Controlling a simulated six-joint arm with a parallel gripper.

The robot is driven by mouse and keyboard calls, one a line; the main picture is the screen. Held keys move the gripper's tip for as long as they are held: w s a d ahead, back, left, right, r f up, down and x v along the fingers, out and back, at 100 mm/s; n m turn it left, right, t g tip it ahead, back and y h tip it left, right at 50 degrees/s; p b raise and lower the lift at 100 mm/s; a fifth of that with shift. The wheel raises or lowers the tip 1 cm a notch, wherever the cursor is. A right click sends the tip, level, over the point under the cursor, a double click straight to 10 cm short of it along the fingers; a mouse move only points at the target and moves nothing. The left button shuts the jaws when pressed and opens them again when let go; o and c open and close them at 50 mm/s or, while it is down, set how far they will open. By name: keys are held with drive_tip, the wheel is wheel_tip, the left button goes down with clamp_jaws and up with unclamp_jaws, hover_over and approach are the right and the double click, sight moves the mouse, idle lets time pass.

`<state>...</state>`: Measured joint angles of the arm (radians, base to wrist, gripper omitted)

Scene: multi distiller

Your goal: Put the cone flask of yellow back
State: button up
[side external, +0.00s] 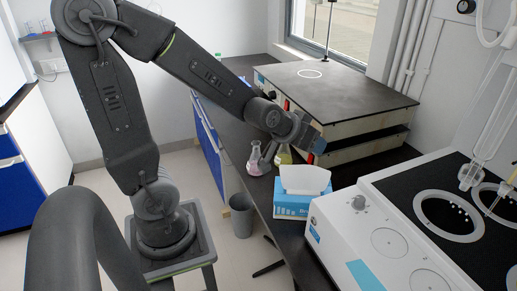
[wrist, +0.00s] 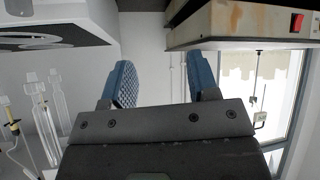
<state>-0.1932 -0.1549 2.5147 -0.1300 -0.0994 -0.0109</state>
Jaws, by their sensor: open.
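The cone flask with yellow liquid (side external: 285,157) stands on the dark bench in the side view, partly hidden behind my wrist. A second cone flask with pink liquid (side external: 255,163) stands to its left. My gripper (side external: 318,144) is above and to the right of the yellow flask and apart from it. In the wrist view my gripper (wrist: 163,78) has its two blue fingers spread wide with nothing between them. Neither flask shows in the wrist view.
A black-topped box (side external: 350,83) with a white ring stands behind. A blue tissue box (side external: 300,194) is in front of the flasks. A white machine with round openings (side external: 365,225) and glassware (side external: 487,145) are at right. A grey bin (side external: 241,215) stands on the floor.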

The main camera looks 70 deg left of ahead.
drive_tip(key=s+d+r+m+g+h, duration=0.1)
drive_tip(key=s+d+r+m+g, duration=0.1)
drive_tip(key=s, duration=0.6)
drive_tip(key=s+d+r+m+g+h, duration=0.1)
drive_tip(key=s+d+r, duration=0.3)
drive_tip(key=s, duration=0.4)
drive_tip(key=shift+d+r+m+g, duration=0.25)
drive_tip(key=shift+d+m+g, duration=0.15)
drive_tip(key=shift+d+g, duration=0.3)
